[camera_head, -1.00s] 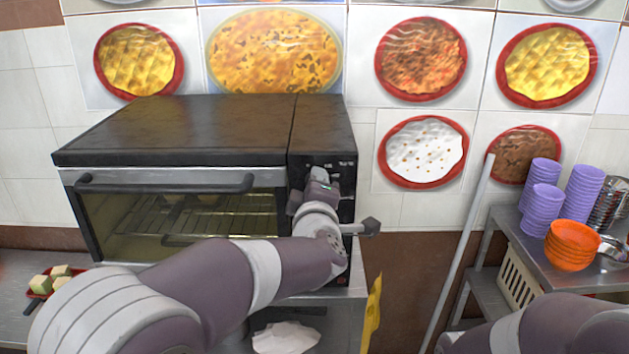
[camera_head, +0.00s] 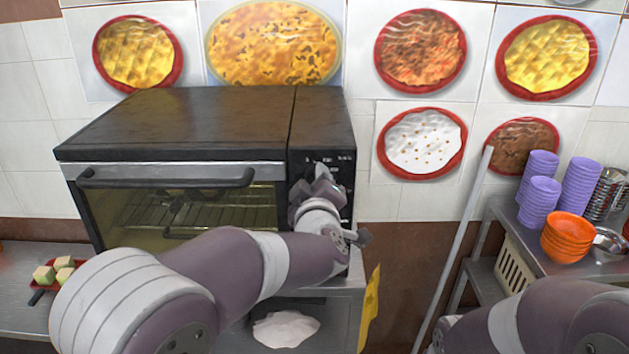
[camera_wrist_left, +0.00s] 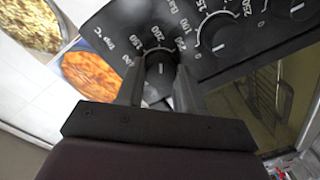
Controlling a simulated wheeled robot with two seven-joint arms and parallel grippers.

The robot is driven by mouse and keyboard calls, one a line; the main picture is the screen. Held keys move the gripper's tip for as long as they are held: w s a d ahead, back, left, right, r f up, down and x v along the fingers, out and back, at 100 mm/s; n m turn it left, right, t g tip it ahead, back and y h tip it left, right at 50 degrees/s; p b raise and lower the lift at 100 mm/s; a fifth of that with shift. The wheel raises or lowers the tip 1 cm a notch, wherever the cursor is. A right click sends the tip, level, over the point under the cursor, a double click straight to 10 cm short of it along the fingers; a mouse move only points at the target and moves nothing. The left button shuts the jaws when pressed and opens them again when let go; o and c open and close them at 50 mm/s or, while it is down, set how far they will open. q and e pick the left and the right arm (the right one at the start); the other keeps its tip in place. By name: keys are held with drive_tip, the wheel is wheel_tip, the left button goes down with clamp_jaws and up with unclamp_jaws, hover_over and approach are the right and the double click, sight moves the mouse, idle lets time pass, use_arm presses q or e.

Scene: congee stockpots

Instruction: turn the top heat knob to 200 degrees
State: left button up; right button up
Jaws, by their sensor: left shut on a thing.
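The oven (camera_head: 190,125) stands against the tiled wall, with its dark control panel (camera_head: 345,173) at the right of the glass door. My left gripper (camera_head: 322,182) is at the upper part of this panel. In the left wrist view my left gripper (camera_wrist_left: 160,80) is shut on the black top heat knob (camera_wrist_left: 160,67), one finger on each side. The knob's white mark points roughly at 200 on the dial. In the head view the gripper hides most of this knob. My right arm shows at the lower right; its gripper is out of view.
Two more knobs, a near one (camera_wrist_left: 221,38) and a far one (camera_wrist_left: 297,10), sit beside the held knob in the wrist view. The oven door handle (camera_head: 165,178) is left of the panel. A shelf at right holds orange bowls (camera_head: 570,237) and purple cups (camera_head: 540,200).

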use_arm(q)
drive_tip(key=shift+s+f, duration=0.1)
drive_tip(key=shift+f, duration=0.4)
drive_tip(key=o, duration=0.9)
drive_tip(key=shift+c, duration=0.2)
drive_tip(key=shift+o, duration=0.8)
drive_tip(key=shift+r, duration=0.1)
drive_tip(key=shift+s+r, duration=0.1)
drive_tip(key=shift+r, duration=0.1)
drive_tip(key=s+b, duration=0.4)
drive_tip(key=s, duration=0.8)
drive_tip(key=shift+s+d+r+b, duration=0.25)
drive_tip(key=shift+s+r+b, duration=0.05)
drive_tip(key=shift+b, duration=0.05)
